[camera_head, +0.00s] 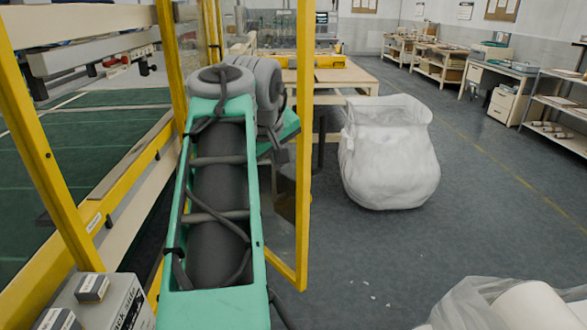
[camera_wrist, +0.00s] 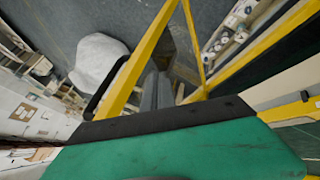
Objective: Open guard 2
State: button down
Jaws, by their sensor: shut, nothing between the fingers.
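A yellow-framed guard (camera_head: 303,150) with a see-through panel stands out from the machine into the aisle in the head view, at an angle to the machine's side. My arm covers part of it. I see no number on it, so I cannot tell if it is guard 2. In the wrist view its yellow frame (camera_wrist: 146,55) runs past my gripper (camera_wrist: 157,92), whose grey fingers are shut and empty. The fingers look close to the frame; I cannot tell whether they touch it. In the head view my arm mostly hides the gripper.
The yellow-edged machine (camera_head: 65,215) with a green bed lies left. A white bulk bag (camera_head: 390,160) stands on the floor right of the guard and also shows in the wrist view (camera_wrist: 97,62). A white roll (camera_head: 530,305) is at lower right.

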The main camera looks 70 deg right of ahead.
aim_at(296, 169)
jog(key=shift+s+d+f, duration=0.15)
jog(key=shift+d+f, duration=0.4)
jog(key=shift+d, duration=0.45)
jog(key=shift+s+d+f, duration=0.2)
jog(key=shift+d+f, duration=0.3)
jog(key=shift+d, duration=0.5)
jog(key=shift+s+d+f, duration=0.15)
jog(key=shift+d+f, duration=0.4)
jog(key=shift+d, duration=0.45)
jog(key=shift+p, duration=0.3)
